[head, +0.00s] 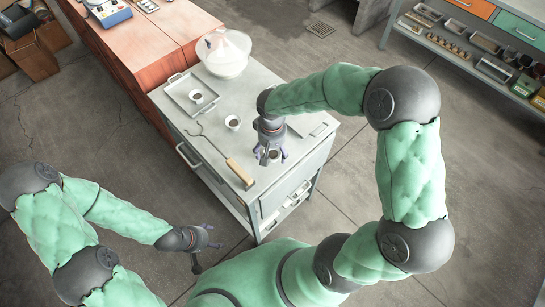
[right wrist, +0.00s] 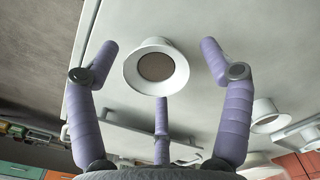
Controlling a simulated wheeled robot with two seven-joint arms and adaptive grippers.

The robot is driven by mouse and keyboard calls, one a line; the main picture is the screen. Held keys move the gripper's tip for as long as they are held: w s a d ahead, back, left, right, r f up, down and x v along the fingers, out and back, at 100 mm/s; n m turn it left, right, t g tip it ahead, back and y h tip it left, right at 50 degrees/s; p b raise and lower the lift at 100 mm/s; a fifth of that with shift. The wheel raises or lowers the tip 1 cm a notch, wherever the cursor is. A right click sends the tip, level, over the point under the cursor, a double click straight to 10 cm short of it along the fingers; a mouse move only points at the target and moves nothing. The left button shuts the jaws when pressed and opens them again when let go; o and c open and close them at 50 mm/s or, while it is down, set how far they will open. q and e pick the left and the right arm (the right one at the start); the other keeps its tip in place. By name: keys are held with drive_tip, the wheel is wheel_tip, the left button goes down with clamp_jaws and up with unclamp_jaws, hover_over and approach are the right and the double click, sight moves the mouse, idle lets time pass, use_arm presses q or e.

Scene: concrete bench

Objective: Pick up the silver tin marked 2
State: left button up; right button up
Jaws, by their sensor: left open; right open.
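Three small pale tins with dark round tops are in view, and no number can be read on any. One tin (head: 274,155) is on the bench top (head: 222,150) below my right gripper (head: 270,157). In the right wrist view this tin (right wrist: 156,67) sits between the spread purple fingers, apart from them. The right gripper is open and empty. A second tin (head: 233,122) stands near the middle of the bench, and a third tin (head: 196,96) is in a tray. My left gripper (head: 212,237) is open and empty, off the bench's front left.
The grey metal tray (head: 176,83) lies at the back left of the top. A clear domed container (head: 224,52) stands at the back. A wooden-handled hooked tool (head: 238,170) lies along the front left. A reddish wooden bench (head: 150,50) adjoins behind.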

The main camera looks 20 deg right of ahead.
drive_tip(key=shift+f, duration=0.15)
drive_tip(key=c, duration=1.2)
